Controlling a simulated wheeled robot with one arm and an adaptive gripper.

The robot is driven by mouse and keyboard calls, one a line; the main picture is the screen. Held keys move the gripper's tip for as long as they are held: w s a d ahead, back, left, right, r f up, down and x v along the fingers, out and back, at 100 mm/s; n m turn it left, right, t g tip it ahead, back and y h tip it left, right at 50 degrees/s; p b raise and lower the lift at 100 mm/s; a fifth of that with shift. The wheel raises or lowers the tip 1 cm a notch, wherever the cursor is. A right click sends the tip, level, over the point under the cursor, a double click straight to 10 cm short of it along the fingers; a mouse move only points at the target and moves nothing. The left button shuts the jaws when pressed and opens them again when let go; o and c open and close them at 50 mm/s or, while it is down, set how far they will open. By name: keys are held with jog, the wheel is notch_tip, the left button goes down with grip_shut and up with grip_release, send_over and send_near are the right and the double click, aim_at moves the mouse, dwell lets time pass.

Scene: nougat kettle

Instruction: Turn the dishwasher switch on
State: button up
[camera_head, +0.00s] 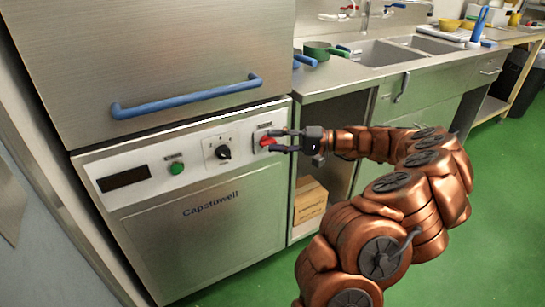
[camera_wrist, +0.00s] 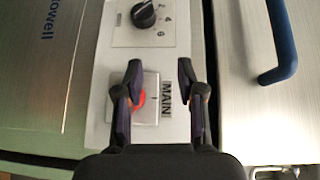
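The dishwasher's red main switch (camera_head: 266,141) sits on a square plate at the right end of its white control panel (camera_head: 202,160). In the wrist view the red switch (camera_wrist: 140,100) shows beside the word MAIN, partly hidden by the left finger. My gripper (camera_head: 273,140) is at the switch, its two dark fingers apart, with red showing between them in the head view. In the wrist view my gripper (camera_wrist: 159,76) is open, one finger over the switch plate and the other past the MAIN label. I cannot tell whether a finger touches the switch.
A black dial (camera_head: 223,152) and a green button (camera_head: 177,168) lie left of the switch. A blue handle (camera_head: 188,101) juts out above the panel. A counter with a green pan (camera_head: 318,51) stands to the right, over a cardboard box (camera_head: 310,199). The green floor is clear.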

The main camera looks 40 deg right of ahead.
aim_at(273, 142)
jog(key=s+d+f+m+t+h+b, duration=0.1)
jog(key=d+f+m+t+h, duration=0.1)
jog(key=d+f, duration=0.4)
jog(key=shift+w+a+r+b, duration=0.1)
jog(key=shift+w+a+r, duration=0.15)
jog(key=shift+w+a, duration=0.6)
jog(key=shift+w+a+r+b, duration=0.2)
jog(key=shift+w+a, duration=0.4)
jog(key=shift+w, duration=0.5)
jog(key=shift+w+a+r+b, duration=0.1)
jog(key=shift+w+a+r, duration=0.15)
jog(key=shift+w+a, duration=0.6)
jog(key=shift+w+d, duration=0.1)
jog(key=shift+d, duration=0.05)
grip_shut()
